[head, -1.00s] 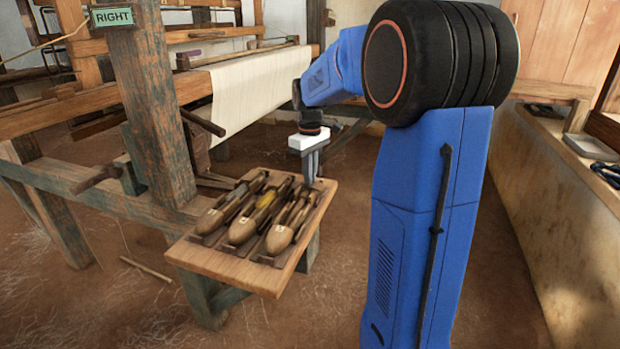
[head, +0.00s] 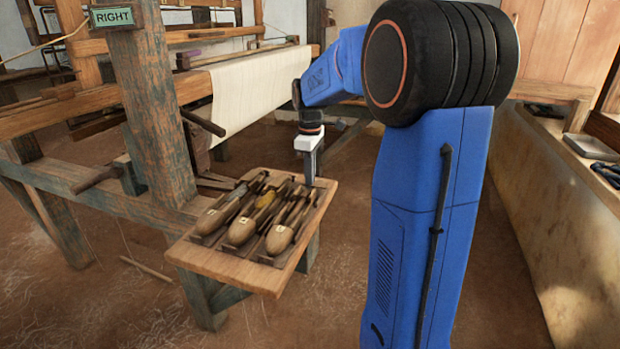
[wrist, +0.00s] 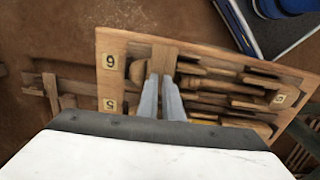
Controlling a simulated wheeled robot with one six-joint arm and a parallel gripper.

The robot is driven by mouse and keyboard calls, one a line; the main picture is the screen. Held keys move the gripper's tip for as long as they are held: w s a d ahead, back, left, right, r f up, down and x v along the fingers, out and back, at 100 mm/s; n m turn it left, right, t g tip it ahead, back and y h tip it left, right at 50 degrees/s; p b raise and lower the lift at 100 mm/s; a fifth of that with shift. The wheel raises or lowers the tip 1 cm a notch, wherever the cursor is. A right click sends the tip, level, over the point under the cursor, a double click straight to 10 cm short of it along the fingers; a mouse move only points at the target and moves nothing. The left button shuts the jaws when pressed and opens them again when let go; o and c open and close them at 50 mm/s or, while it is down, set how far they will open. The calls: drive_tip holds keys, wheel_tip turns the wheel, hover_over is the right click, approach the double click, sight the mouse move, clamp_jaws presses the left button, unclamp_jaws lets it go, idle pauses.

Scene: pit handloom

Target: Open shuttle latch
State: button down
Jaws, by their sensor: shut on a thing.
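Three wooden shuttles lie side by side on a small wooden stand: a left shuttle (head: 213,218), a middle shuttle (head: 243,231) with yellow thread, and a right shuttle (head: 280,238). My gripper (head: 311,183) points down at the far right end of the right shuttle. In the wrist view, my gripper (wrist: 161,86) has its two fingers close together with a narrow wooden piece between them. This piece looks like the shuttle latch, but its detail is blurred and partly hidden by the fingers. I cannot tell how far the latch is turned.
The stand's top (head: 232,276) has a bare front edge and number labels in the wrist view. A loom post (head: 155,120) with a green RIGHT sign (head: 112,17) stands at the left. A ledge (head: 560,190) with tools runs along the right.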

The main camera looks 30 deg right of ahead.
drive_tip(key=c, duration=2.2)
unclamp_jaws()
wheel_tip(320, 180, up, 17)
drive_tip(key=shift+r, duration=0.2)
drive_tip(key=s+a+f+m+t, duration=0.1)
drive_tip(key=s+a+f+m, duration=0.15)
drive_tip(key=s+a, duration=0.4)
drive_tip(key=s+a+f+m+t, duration=0.1)
drive_tip(key=s+a+f, duration=0.25)
drive_tip(key=s, duration=0.55)
drive_tip(key=s+a+f+m+t, duration=0.1)
drive_tip(key=s+a+f+m, duration=0.1)
drive_tip(key=s+f, duration=0.4)
drive_tip(key=s+a+f+m+t, duration=0.1)
drive_tip(key=s+a+f+m, duration=0.1)
drive_tip(key=s+a+f, duration=0.2)
drive_tip(key=s+f, duration=0.3)
drive_tip(key=s, duration=0.1)
drive_tip(key=shift+s+f+t, duration=0.15)
drive_tip(key=shift+s+t, duration=0.2)
drive_tip(key=shift+t, duration=0.05)
